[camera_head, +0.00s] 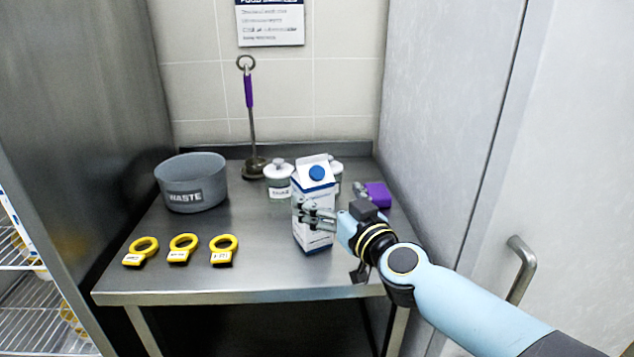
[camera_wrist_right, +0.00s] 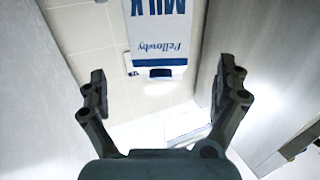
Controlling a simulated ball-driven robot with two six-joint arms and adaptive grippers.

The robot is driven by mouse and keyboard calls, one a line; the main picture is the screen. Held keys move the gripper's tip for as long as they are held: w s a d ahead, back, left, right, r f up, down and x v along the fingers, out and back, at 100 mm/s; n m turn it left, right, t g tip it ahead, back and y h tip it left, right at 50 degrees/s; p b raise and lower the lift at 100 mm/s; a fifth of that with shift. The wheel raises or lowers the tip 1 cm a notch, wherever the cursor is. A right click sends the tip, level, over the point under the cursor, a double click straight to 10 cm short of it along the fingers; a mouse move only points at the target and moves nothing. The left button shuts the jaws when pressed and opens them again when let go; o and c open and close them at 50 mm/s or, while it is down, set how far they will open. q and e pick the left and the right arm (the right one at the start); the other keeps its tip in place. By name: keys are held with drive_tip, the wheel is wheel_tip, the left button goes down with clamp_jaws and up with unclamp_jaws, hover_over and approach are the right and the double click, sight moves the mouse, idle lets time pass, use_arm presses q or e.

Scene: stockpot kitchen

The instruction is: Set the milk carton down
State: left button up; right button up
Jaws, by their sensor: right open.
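The milk carton (camera_head: 313,180), white and blue with a round blue cap, is upright on the steel table, its base appearing to rest on the top. My right gripper (camera_head: 304,212) is open at the carton's front right side, with its fingers overlapping the carton in the head view. In the right wrist view the carton (camera_wrist_right: 158,28) shows upside down beyond and between the spread fingers (camera_wrist_right: 162,88). Whether the fingers touch it cannot be told. My left gripper is not in view.
A grey waste tub (camera_head: 190,185) stands at the back left. Several yellow ring-handled tools (camera_head: 183,243) lie at the front left. Lidded jars (camera_head: 278,180) and a purple-handled ladle (camera_head: 249,95) are behind the carton. A purple object (camera_head: 378,194) lies right. The table's middle is clear.

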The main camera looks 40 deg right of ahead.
drive_tip(key=s, duration=0.4)
drive_tip(key=shift+s+a, duration=0.4)
